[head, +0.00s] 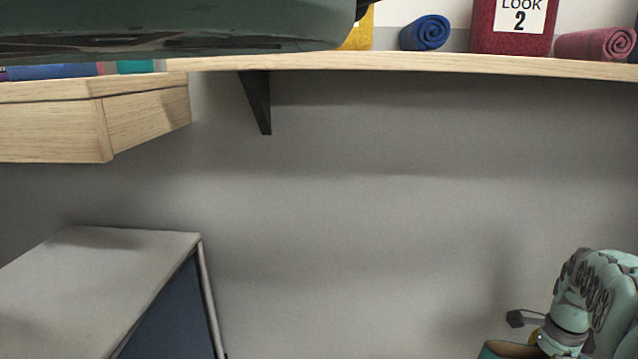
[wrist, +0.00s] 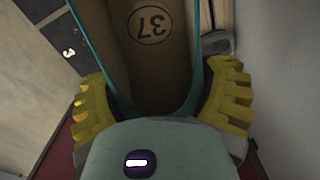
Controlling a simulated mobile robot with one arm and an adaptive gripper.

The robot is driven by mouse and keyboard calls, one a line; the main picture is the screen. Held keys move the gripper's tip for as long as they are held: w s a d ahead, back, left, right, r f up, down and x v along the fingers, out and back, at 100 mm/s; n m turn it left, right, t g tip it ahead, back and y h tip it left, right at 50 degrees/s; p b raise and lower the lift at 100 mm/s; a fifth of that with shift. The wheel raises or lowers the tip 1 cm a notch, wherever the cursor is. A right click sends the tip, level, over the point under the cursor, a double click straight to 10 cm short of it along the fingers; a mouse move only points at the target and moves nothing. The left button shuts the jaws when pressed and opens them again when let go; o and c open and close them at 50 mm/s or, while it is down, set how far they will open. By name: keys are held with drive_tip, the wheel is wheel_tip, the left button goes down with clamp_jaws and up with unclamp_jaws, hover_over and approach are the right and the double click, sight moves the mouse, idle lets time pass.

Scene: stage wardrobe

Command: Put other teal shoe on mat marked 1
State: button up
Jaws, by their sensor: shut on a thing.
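A teal shoe (wrist: 150,75) with a brown insole marked 37 fills the middle of the wrist view, its opening toward the camera. My gripper (wrist: 162,102) is shut on the shoe, with yellow fingers on both of its sides. In the head view the gripper (head: 538,338) is at the bottom right corner, and part of the shoe (head: 505,350) shows below it, cut off by the frame edge. The mat marked 1 cannot be made out in either view.
A wooden shelf (head: 450,63) runs along the wall, holding a red block labelled LOOK 2 (head: 512,28), a blue roll (head: 425,33) and a pink roll (head: 595,44). A grey-topped cabinet (head: 110,265) stands lower left. A dark panel (wrist: 75,30) with white marks shows in the wrist view.

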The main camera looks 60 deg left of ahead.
drive_tip(key=shift+w+r, duration=0.3)
drive_tip(key=shift+r, duration=0.1)
drive_tip(key=shift+w+d+r+n, duration=0.1)
drive_tip(key=shift+w+r+n, duration=0.05)
drive_tip(key=shift+r+n, duration=0.2)
drive_tip(key=shift+w+d+r+n, duration=0.25)
drive_tip(key=shift+r, duration=0.25)
drive_tip(key=shift+w+d+r+n, duration=0.25)
drive_tip(key=shift+w+d+r, duration=0.05)
drive_tip(key=shift+r, duration=0.15)
drive_tip(key=shift+w+d+r+n, duration=0.25)
drive_tip(key=shift+r, duration=0.25)
drive_tip(key=shift+w+r, duration=0.1)
drive_tip(key=shift+r, duration=0.45)
drive_tip(key=shift+w+d+r+n, duration=0.3)
drive_tip(key=shift+r+n, duration=0.1)
drive_tip(key=shift+r, duration=0.15)
drive_tip(key=d+r+n, duration=0.4)
drive_tip(key=d+r, duration=0.1)
drive_tip(key=r, duration=0.5)
drive_tip(key=d+r+n, duration=0.3)
drive_tip(key=d+r, duration=0.3)
drive_tip(key=r, duration=0.4)
wheel_tip(320, 180, up, 91)
drive_tip(key=p, duration=9.1)
drive_tip(key=shift+s+a, duration=0.15)
drive_tip(key=shift+s, duration=0.1)
